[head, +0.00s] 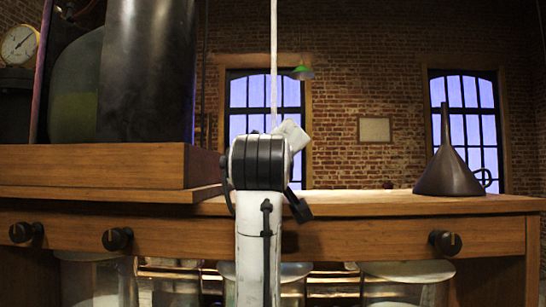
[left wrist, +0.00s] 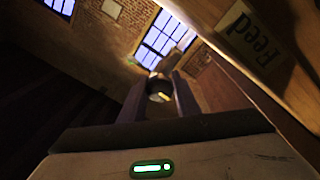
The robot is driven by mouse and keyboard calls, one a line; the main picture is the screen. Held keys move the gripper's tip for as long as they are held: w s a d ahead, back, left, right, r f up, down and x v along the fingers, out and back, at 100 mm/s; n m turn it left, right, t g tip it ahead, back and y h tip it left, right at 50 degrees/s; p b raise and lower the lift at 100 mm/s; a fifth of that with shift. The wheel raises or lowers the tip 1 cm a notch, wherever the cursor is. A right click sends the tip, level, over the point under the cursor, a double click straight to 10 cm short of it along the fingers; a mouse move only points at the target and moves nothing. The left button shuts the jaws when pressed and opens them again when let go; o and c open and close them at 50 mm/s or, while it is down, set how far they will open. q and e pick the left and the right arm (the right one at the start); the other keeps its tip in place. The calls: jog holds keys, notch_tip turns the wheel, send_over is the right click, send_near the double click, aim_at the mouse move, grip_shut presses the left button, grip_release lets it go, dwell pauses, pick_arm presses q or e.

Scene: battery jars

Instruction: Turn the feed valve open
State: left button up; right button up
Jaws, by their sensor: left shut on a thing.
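In the left wrist view my left gripper (left wrist: 159,86) has its two dark fingers on either side of a small dark round knob (left wrist: 157,97) with a yellow mark, and it is shut on it. A paper label reading "Feed" (left wrist: 247,36) is on the wooden board beside this knob, so I take it as the feed valve. In the head view a white and black arm of mine stands in front of the bench's middle. It hides the left fingertips and the valve there. My right gripper is not in view.
The wooden bench front (head: 380,238) carries other dark knobs: far left (head: 21,232), left (head: 117,239) and right (head: 445,242). Glass jars (head: 405,285) stand below. A dark funnel (head: 450,172) sits on top at right. A large dark cylinder (head: 147,70) stands at left.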

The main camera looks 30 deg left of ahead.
pick_arm(q)
jog(key=shift+n, duration=0.4)
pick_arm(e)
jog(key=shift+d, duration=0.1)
pick_arm(q)
jog(key=o, duration=1)
jog(key=shift+o, duration=0.2)
jog(key=shift+s, duration=0.1)
jog(key=b+v, duration=0.2)
jog(key=v, duration=0.8)
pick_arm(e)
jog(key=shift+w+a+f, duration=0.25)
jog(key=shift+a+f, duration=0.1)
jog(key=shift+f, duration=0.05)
pick_arm(q)
jog(key=shift+d, duration=0.1)
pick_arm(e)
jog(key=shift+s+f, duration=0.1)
